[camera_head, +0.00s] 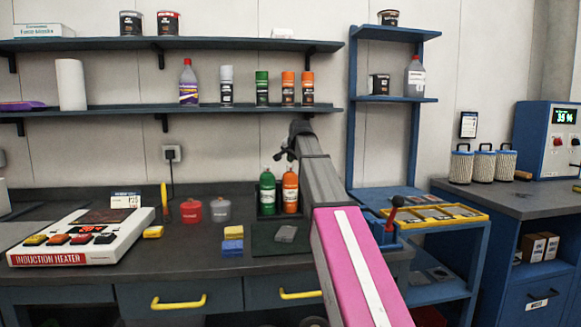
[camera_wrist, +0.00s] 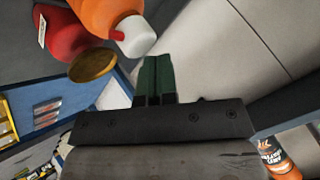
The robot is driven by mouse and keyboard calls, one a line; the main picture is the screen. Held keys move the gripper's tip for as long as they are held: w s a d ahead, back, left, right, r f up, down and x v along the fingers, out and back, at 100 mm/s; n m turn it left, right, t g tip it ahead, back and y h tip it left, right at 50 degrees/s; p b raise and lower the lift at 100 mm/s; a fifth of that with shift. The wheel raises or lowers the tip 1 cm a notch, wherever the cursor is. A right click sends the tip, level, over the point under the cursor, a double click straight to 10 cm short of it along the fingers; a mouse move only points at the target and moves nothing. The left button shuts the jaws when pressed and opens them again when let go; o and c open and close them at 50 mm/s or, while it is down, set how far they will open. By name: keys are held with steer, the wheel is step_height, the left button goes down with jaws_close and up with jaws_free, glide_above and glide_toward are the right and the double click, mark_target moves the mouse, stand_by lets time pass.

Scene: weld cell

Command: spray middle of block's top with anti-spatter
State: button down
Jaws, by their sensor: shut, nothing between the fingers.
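A small grey block (camera_head: 286,233) lies on a dark mat (camera_head: 262,246) on the bench, left of my arm. A green bottle (camera_head: 267,192) and an orange bottle (camera_head: 290,192) stand side by side behind it. My gripper (camera_head: 283,156) is raised above the two bottles. In the wrist view its green fingers (camera_wrist: 155,77) are together and empty, beside an orange bottle (camera_wrist: 100,12) with a white nozzle.
An induction heater (camera_head: 82,237) fills the bench's left side. Red (camera_head: 191,211) and grey (camera_head: 220,210) pots and yellow and blue sponges (camera_head: 233,239) stand left of the mat. A blue rack (camera_head: 352,120) rises right of my arm. The lower shelf (camera_head: 215,109) hangs behind.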

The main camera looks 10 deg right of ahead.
steer(key=shift+f, duration=0.25)
stand_by(0.4)
steer(key=shift+r, duration=0.75)
step_height(320, 180, up, 6)
stand_by(0.8)
stand_by(0.3)
